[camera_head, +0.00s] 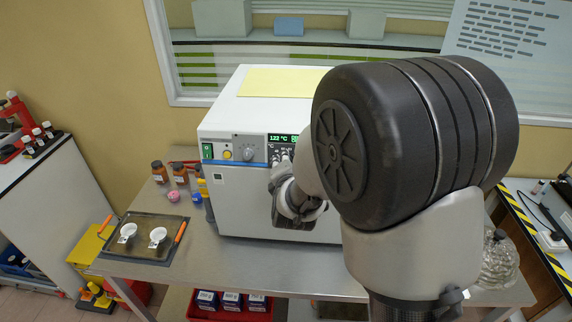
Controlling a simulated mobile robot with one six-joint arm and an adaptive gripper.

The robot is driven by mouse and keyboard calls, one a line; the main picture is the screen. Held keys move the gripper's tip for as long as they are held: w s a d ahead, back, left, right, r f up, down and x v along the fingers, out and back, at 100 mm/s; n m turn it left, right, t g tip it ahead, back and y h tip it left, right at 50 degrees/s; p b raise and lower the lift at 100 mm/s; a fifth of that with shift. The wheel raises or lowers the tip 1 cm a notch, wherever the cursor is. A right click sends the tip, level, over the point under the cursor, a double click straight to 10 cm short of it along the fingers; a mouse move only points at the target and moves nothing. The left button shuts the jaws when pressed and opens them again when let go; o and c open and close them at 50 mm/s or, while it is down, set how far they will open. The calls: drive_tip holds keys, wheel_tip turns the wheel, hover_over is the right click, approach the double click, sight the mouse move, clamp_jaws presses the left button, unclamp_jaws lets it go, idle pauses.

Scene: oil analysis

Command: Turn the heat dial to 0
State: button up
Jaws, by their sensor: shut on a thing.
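A white oven (222,195) stands on the steel table, with a blue control strip across its front. Its green display (281,138) reads about 122 °C. A scale marked °C shows just below the display; the heat dial there is hidden behind my gripper. My gripper (279,166) is at this spot, its fingers against the panel and shut on what appears to be the heat dial. The fingertips are small and partly covered, so the dial's setting cannot be read. A separate grey knob (248,154) is to the left, next to a yellow lamp (227,154) and a green switch (207,151).
A dark tray (150,250) with two white dishes (158,235) is left of the oven. A yellow sheet (262,83) lies on the oven top. My arm blocks the oven's right side.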

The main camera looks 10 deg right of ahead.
drive_tip(key=o, duration=1.1)
drive_tip(key=shift+c, duration=0.2)
drive_tip(key=v, duration=0.7)
drive_tip(key=shift+s, duration=0.25)
drive_tip(key=shift+r, duration=0.1)
